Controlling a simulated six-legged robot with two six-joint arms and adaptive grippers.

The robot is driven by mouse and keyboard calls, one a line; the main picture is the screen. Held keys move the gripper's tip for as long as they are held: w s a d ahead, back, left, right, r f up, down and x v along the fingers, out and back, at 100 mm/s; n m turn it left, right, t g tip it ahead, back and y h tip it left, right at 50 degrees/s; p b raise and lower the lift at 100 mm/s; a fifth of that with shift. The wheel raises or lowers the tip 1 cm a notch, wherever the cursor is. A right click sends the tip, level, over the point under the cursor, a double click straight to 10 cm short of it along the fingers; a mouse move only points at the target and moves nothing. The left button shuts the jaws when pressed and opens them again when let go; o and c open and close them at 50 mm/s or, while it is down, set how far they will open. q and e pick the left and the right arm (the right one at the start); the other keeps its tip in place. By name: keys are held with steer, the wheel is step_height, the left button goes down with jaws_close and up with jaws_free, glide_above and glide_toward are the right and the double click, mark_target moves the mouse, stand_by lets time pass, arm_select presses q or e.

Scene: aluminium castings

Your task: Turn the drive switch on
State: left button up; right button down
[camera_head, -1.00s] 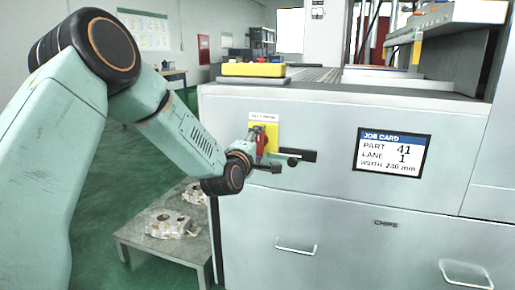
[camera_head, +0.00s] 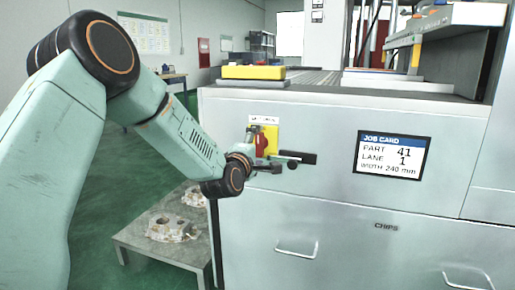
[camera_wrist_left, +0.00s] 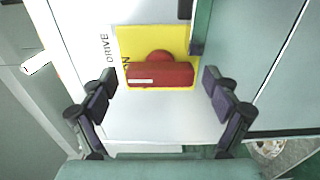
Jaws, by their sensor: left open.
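The drive switch is a red handle (camera_head: 261,146) on a yellow plate (camera_head: 271,131) on the machine's front panel. In the left wrist view the red handle (camera_wrist_left: 172,75) lies as a horizontal bar across the yellow plate (camera_wrist_left: 150,42). A white mark is near its left end. "DRIVE" is printed left of the plate, and an "N" shows at the plate's left edge. My left gripper (camera_head: 268,157) is at the switch, partly covering it in the head view. In the wrist view the left gripper (camera_wrist_left: 158,85) is open, with one finger on each side of the handle, apart from it.
A job card display (camera_head: 391,156) is right of the switch, above the chips drawer (camera_head: 300,240). A yellow box with buttons (camera_head: 253,72) sits on the machine's top edge. A low table (camera_head: 165,248) with castings (camera_head: 170,228) stands below my left arm.

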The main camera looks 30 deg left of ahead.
arm_select(q)
steer(key=shift+s, duration=0.1)
steer(key=v, duration=1.1)
steer(key=shift+s+d, duration=0.2)
steer(key=shift+s, duration=0.2)
steer(key=shift+w, duration=0.15)
steer(key=shift+x, duration=5.9)
steer(key=shift+a, duration=0.1)
